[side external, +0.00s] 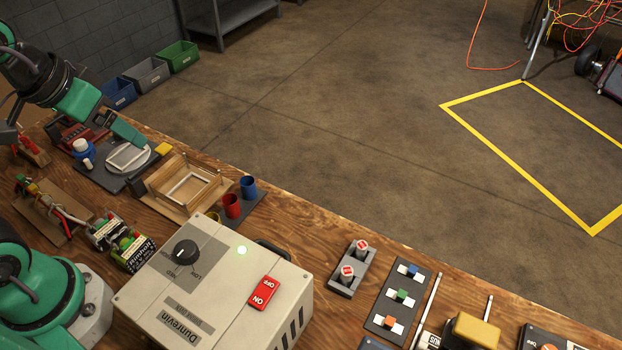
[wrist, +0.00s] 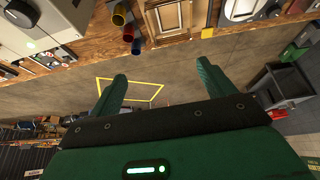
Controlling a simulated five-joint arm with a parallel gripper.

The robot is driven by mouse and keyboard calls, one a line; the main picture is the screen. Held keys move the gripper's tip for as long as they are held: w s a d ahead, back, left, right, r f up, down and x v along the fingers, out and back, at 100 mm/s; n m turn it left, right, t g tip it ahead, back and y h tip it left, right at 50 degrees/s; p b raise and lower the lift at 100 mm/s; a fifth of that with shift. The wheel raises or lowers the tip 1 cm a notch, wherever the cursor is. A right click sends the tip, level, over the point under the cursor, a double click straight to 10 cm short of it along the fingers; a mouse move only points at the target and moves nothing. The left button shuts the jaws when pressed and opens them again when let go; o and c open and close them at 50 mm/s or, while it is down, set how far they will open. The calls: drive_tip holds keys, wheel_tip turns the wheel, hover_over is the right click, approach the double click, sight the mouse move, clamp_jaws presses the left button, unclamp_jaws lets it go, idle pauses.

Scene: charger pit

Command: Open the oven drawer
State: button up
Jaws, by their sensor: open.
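A beige box (side external: 170,320) with a dark dial, a lit green lamp and a red ON/OFF switch stands at the front of the bench. A dark handle-like piece (side external: 272,249) shows at its far edge. I cannot tell whether this box is the oven, and no drawer front is clearly visible. A corner of the box also shows top left in the wrist view (wrist: 20,42). My gripper (wrist: 160,88) is open and empty, its two green fingers apart. In the side view my gripper (side external: 128,132) is at the upper left, well away from the box.
A wooden tray-like box (side external: 155,187) stands mid-bench, with red (side external: 231,206) and blue (side external: 249,188) cups beside it. A grey plate with a white frame (side external: 128,157) lies near my gripper. Switches (side external: 401,295) sit to the right. Open floor (side external: 330,130) lies beyond the bench edge.

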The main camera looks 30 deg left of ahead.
drive_tip(key=w+d+f+g, duration=0.3)
drive_tip(key=w+d, duration=0.3)
drive_tip(key=d, duration=0.5)
drive_tip(key=g, duration=0.2)
approach(272, 246)
drive_tip(key=shift+d+f, duration=0.1)
drive_tip(key=shift+d, duration=0.15)
drive_tip(key=shift+f, duration=0.1)
drive_tip(key=shift+f, duration=3.75)
